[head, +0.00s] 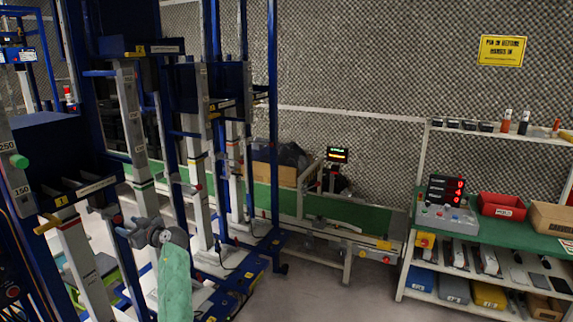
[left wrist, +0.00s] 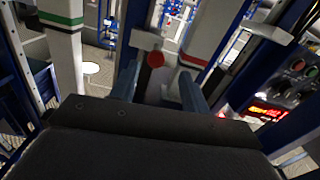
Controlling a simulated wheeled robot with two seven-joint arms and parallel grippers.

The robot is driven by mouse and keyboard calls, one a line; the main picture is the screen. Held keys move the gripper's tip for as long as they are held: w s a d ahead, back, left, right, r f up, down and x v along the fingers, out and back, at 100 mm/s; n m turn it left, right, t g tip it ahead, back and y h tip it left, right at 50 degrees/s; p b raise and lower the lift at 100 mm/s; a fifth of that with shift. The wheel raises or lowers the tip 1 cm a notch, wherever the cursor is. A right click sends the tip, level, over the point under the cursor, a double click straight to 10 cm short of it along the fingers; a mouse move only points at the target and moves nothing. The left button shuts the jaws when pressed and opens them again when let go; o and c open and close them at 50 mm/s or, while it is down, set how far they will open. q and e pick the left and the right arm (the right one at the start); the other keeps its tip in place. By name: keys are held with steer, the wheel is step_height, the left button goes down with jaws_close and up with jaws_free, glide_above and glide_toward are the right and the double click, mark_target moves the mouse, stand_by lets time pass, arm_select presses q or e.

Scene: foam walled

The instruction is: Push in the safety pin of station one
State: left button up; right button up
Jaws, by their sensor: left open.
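My left gripper (head: 128,230) is low at the left in the head view, among the blue and grey station frames. It is open; its two fingers show in the left wrist view (left wrist: 160,90). A round red knob (left wrist: 155,59) appears between the fingertips there, apparently beyond them; I cannot tell whether anything touches. It looks like a safety pin's head, but how far in it sits cannot be told. My right gripper is not in view.
Blue uprights and grey columns (head: 130,110) crowd around the left gripper. A green knob (head: 19,161) is at the left edge. A green-topped bench (head: 465,232) with a red bin (head: 502,206) stands at right. Open floor (head: 320,295) lies between.

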arm_select(q)
steer(key=d+f+m+t+h, duration=0.1)
steer(key=d+f+m+h, duration=0.1)
steer(key=d+m+h, duration=0.4)
steer(key=d+f+m+t+h, duration=0.2)
steer(key=d+f+m+h, duration=0.15)
steer(key=d, duration=0.45)
steer(key=s+d+f+m+g+h, duration=0.1)
steer(key=s+d+f+m+h, duration=0.45)
steer(key=s+d+f, duration=0.65)
steer(key=s+d+f+m+g+h, duration=0.1)
steer(key=s+d+f+g, duration=0.1)
steer(key=s+d+f, duration=0.5)
steer(key=s+d+f+g+h, duration=0.1)
steer(key=s+d+f+h, duration=0.15)
steer(key=s+f, duration=0.75)
steer(key=s+d+f+g, duration=0.1)
steer(key=s+f, duration=0.5)
steer(key=s, duration=0.6)
steer(key=s+d+f+g, duration=0.1)
steer(key=s+f+g, duration=0.2)
steer(key=s, duration=0.9)
step_height(320, 180, down, 3)
steer(key=shift+s+r+m+y, duration=0.1)
steer(key=shift+s+m+y, duration=0.2)
steer(key=shift+y, duration=0.15)
